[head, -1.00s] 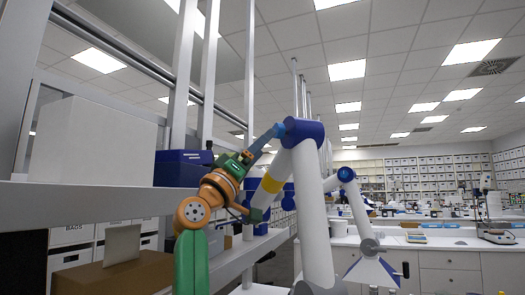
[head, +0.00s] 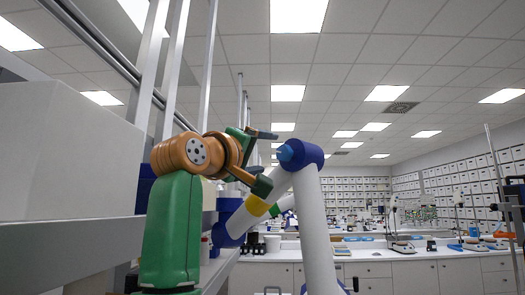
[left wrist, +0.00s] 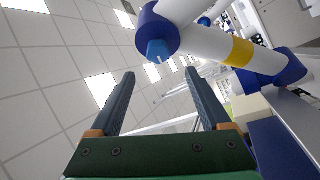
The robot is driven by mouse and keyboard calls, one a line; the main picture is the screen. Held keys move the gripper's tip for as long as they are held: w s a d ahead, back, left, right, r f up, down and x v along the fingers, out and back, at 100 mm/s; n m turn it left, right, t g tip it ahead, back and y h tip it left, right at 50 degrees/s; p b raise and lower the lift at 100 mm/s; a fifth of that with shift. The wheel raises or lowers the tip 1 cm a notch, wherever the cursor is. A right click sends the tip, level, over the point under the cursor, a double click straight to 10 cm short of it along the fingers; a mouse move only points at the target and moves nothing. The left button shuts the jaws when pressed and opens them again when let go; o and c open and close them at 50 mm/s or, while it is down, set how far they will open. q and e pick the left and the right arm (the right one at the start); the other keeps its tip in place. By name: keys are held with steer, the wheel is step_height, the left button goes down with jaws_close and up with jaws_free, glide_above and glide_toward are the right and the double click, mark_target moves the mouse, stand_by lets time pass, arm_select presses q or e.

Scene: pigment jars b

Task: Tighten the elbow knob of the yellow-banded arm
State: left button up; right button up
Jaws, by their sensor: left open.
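The yellow-banded arm has white tubes, blue joints and a yellow band (head: 256,206); the band also shows in the left wrist view (left wrist: 238,52). Its blue elbow (head: 306,153) is at the top, with a lighter blue knob (head: 285,152) on its left side. My left gripper (head: 267,160) is open and empty, left of the knob, its fingers pointing toward it. In the left wrist view the knob (left wrist: 157,50) lies just beyond the fingertips (left wrist: 159,73), roughly centred between them, and appears apart from them. My right gripper is out of view.
A grey shelf (head: 70,245) with a large pale box (head: 70,150) and metal posts runs along the left. A white bench (head: 400,255) with lab gear stands behind at right. A stand with a thin rod (head: 500,165) is at the right edge. The space above the elbow is clear.

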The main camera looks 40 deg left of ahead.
mark_target(283, 153)
arm_select(q)
steer(key=p+x, duration=0.2)
steer(key=d+p+x, duration=0.1)
steer(key=p+x, duration=0.1)
steer(key=x, duration=0.1)
steer(key=p+x, duration=0.1)
steer(key=x, duration=0.1)
steer(key=shift+w+d+r+p, duration=0.1)
steer(key=shift+w+d+p, duration=0.05)
steer(key=shift+w+p, duration=0.35)
steer(key=shift+w+a, duration=0.1)
steer(key=shift+a, duration=0.1)
steer(key=shift+s+a, duration=0.25)
steer(key=shift+s, duration=0.25)
steer(key=c, duration=0.3)
steer(key=shift+d, duration=0.15)
steer(key=c, duration=0.7)
jaws_close()
